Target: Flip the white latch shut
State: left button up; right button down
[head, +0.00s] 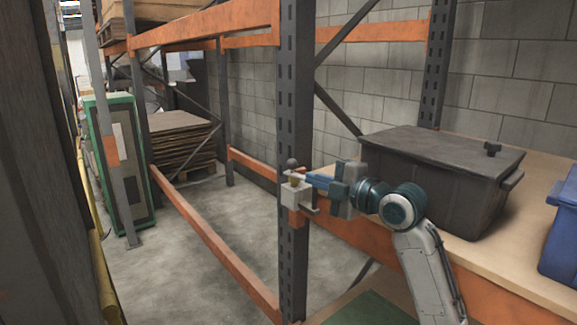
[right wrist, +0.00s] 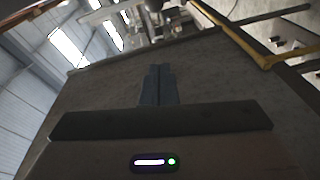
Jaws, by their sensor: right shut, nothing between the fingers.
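The white latch (head: 296,194) is a small pale block on the front of the dark upright rack post. A dark round knob (head: 292,163) and a small yellowish part show just above it. My right gripper (head: 311,180) comes in from the right with its fingers shut and empty. Its blue fingertips are right beside the latch; I cannot tell whether they touch it. The shut fingers also show in the right wrist view (right wrist: 158,84), where I cannot make out the latch clearly. The fingers partly overlap the latch's right side. My left gripper is out of view.
The dark rack post (head: 294,100) carries orange beams (head: 215,250). Stacked brown sheets (head: 180,140) lie at back left.

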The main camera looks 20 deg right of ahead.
aim_at(294, 168)
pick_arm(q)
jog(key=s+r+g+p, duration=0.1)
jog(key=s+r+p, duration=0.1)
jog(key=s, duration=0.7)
pick_arm(e)
jog(key=w+p, duration=0.1)
jog(key=w, duration=0.2)
jog(key=w+a+p, duration=0.1)
jog(key=w, duration=0.2)
jog(key=w+a+p, duration=0.1)
jog(key=w, duration=0.2)
jog(key=shift+w+f+p, duration=0.3)
jog(key=shift+w+p, duration=0.05)
jog(key=shift+w+d+f, duration=0.1)
jog(key=shift+w, duration=0.05)
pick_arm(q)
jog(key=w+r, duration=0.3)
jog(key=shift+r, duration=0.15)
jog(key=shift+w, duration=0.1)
